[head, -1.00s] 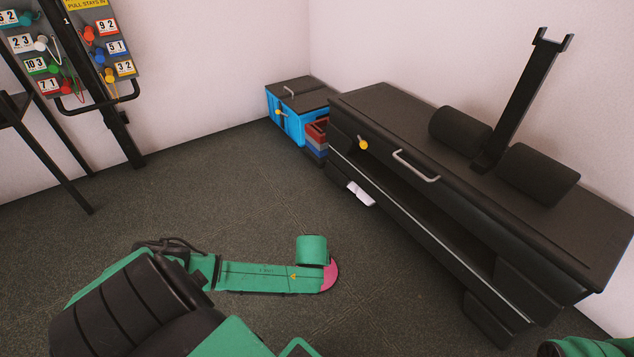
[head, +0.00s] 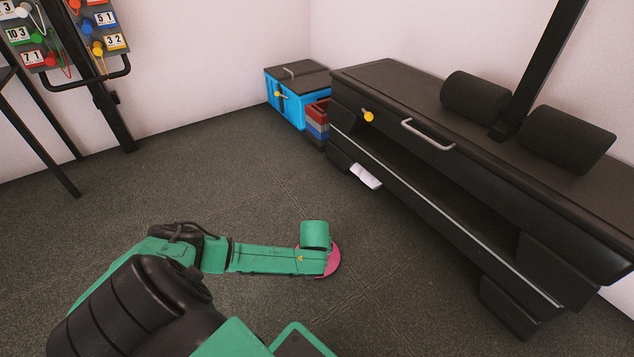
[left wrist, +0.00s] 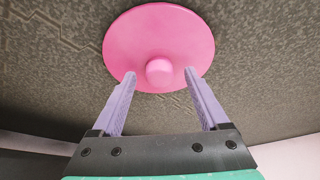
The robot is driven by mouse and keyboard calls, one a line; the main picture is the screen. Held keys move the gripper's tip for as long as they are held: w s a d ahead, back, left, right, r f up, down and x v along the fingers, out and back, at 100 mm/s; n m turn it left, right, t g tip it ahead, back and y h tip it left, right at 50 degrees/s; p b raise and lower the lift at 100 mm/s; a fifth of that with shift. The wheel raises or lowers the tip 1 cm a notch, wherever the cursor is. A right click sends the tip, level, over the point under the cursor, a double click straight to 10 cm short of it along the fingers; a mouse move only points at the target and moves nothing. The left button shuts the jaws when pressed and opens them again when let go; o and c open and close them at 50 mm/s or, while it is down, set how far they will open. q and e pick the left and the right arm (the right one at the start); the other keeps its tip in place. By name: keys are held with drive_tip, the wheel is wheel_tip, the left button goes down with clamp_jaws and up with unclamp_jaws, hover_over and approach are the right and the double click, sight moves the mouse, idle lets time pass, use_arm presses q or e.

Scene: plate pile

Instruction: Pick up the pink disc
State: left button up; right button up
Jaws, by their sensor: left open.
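The pink disc (head: 334,262) shows on the dark floor in the head view, partly hidden behind the end of my green left arm. In the left wrist view the disc (left wrist: 160,30) is a round pink plate with a small round knob (left wrist: 159,72) on its near side. My left gripper (left wrist: 161,74) is open, with one pale purple finger on each side of the knob. A gap shows between each finger and the knob. The fingers are hidden in the head view. My right gripper is not in view.
A long black bench (head: 400,85) with drawers and two black rollers stands at the right. A blue box (head: 291,104) and stacked coloured trays (head: 317,122) stand in the corner. A rack with number tags (head: 98,25) is at the upper left. Floor around the disc is clear.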

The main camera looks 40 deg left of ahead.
use_arm(q)
drive_tip(key=shift+w+a+f, duration=0.1)
drive_tip(key=shift+w+f, duration=0.05)
drive_tip(key=shift+f, duration=0.3)
drive_tip(key=shift+r, duration=0.15)
clamp_jaws()
drive_tip(key=shift+r, duration=0.1)
